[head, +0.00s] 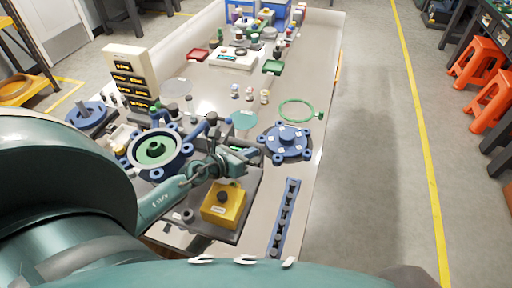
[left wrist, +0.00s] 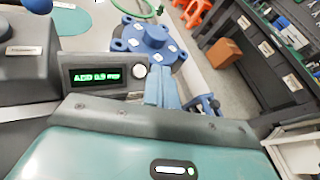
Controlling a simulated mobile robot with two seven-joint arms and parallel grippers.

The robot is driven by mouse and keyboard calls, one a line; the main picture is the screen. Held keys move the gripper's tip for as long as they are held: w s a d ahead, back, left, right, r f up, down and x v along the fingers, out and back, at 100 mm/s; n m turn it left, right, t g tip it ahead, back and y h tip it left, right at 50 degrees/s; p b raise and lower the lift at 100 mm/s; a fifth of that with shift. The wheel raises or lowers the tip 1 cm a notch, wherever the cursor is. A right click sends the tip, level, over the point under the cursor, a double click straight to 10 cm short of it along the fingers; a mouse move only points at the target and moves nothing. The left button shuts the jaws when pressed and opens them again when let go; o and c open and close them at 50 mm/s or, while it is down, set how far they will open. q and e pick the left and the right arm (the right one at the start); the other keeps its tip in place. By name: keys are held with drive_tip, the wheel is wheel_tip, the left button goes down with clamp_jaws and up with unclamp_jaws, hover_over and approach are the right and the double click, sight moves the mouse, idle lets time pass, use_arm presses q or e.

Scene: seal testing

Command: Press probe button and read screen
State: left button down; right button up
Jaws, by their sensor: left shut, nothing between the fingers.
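The probe unit's dark screen (left wrist: 95,76), with bright green characters, shows in the left wrist view. Its text looks like "A2D 0.5" plus small letters too blurred to read surely. A round white button (left wrist: 139,71) sits right of the screen. My left gripper (left wrist: 163,80) is shut and empty, its blue-grey fingers just right of the button; I cannot tell whether they touch it. In the head view my left gripper (head: 246,156) is over the bench beside a green-lit screen (head: 236,149), partly hidden by it. My right gripper is not in view.
A yellow box (head: 222,206) with a dark button stands in front of my left gripper. A blue flanged part (head: 286,142) lies to its right, and a blue ring housing (head: 155,151) to its left. A cream panel (head: 130,60) with several lit displays stands behind.

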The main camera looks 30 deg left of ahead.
use_arm(q)
drive_tip(key=shift+s+d+r+p, duration=0.2)
drive_tip(key=shift+s+r+p, duration=0.6)
drive_tip(key=shift+r, duration=0.2)
drive_tip(key=shift+s, duration=0.1)
